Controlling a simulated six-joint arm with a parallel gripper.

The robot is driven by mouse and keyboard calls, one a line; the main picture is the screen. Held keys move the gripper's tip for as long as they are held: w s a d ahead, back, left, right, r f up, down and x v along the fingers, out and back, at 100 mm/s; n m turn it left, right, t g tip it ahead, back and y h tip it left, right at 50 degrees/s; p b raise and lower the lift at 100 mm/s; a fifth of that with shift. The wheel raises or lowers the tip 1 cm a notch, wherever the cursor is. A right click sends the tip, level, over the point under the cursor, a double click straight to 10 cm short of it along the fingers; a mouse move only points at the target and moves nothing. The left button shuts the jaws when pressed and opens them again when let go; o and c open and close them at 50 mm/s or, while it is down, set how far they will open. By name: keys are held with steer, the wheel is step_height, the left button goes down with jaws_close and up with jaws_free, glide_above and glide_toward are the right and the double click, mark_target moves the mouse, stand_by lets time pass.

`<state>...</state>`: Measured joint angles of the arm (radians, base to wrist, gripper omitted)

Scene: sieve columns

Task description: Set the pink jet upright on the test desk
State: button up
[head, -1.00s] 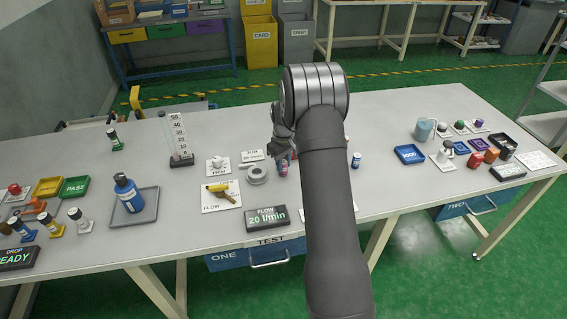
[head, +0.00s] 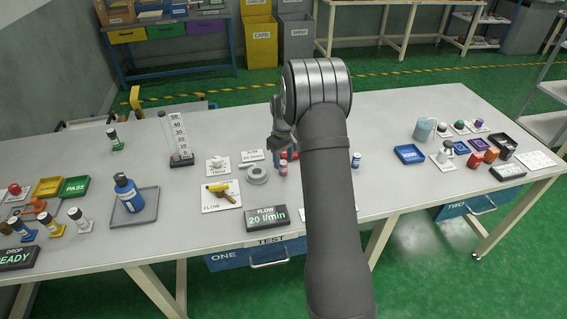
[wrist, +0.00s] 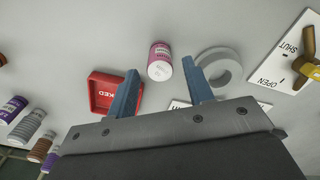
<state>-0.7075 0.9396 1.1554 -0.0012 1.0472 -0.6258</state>
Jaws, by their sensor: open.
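The pink jet (head: 283,168) is a small pink and white cylinder. My gripper (wrist: 161,82) is open and empty. In the head view my gripper (head: 281,140) hangs above and behind the jet, partly hidden by my wrist and arm.
A red tray (wrist: 104,93) lies close by the jet, beside one finger. The yellow-handled valve (head: 218,188) and the FLOW display (head: 267,217) are to the left and front. A blue-capped vial (head: 356,160) stands right of my arm.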

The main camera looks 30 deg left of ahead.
mark_target(283, 162)
step_height(283, 162, up, 10)
steer(key=shift+f, duration=0.15)
stand_by(0.3)
step_height(283, 162, down, 12)
steer(key=shift+r, duration=1.9)
